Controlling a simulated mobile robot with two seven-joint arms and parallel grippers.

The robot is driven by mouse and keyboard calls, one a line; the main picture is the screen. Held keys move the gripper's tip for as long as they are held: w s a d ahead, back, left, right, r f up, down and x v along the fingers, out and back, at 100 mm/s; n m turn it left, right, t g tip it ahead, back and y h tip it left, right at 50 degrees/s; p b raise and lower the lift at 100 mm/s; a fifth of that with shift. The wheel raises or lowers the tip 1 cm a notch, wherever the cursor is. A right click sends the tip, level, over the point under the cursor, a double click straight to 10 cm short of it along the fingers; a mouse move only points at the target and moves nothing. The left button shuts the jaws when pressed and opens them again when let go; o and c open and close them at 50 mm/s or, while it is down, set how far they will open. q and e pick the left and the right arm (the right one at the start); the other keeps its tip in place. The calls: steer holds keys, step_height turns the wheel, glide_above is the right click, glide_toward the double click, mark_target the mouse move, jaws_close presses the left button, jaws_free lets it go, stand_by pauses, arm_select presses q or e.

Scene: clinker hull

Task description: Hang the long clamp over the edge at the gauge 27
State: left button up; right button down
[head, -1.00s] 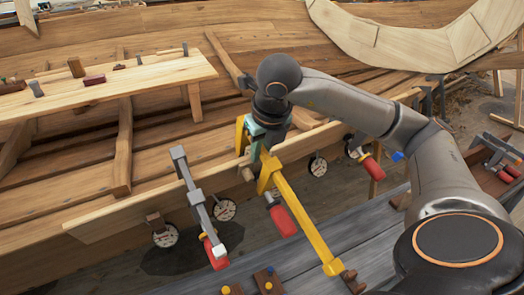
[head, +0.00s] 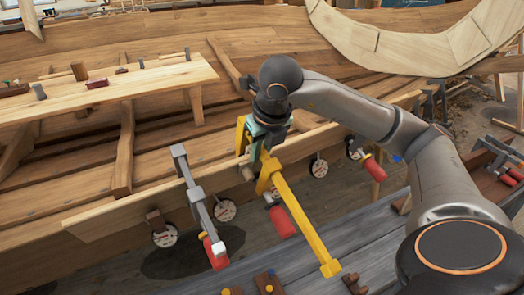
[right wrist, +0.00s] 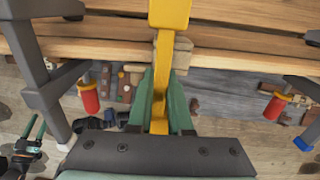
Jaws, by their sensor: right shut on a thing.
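The long clamp (head: 298,219) is yellow, with a red handle (head: 282,221). My right gripper (head: 258,150) is shut on its bar near the upper end. The clamp's hooked end is at the upper plank edge (head: 125,208), and its bar slants down outside the plank. In the right wrist view, the yellow bar (right wrist: 162,75) crosses the edge between my green fingers. I cannot tell whether it touches the plank. My left gripper is not recognisable in view.
A grey clamp (head: 196,200) with a red handle hangs on the edge to the left. Another clamp (head: 374,168) hangs to the right behind my arm. A grey bench (head: 310,255) with small blocks lies below. A plank table (head: 130,85) with tools stands inside the hull.

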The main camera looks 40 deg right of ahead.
steer(key=shift+s+a+f, duration=0.1)
steer(key=shift+f, duration=0.6)
steer(key=c, duration=0.8)
jaws_free()
steer(key=shift+o, duration=0.2)
steer(key=shift+f, duration=0.1)
steer(key=shift+r+p, duration=0.35)
steer(key=shift+r, duration=0.1)
steer(key=r+p, duration=0.3)
steer(key=shift+s+r+p, duration=0.2)
steer(key=shift+r+p, duration=0.1)
steer(key=w+p+v, duration=0.1)
steer(key=p+v, duration=0.4)
steer(key=v, duration=0.9)
steer(key=shift+r, duration=0.5)
steer(key=shift+w, duration=0.15)
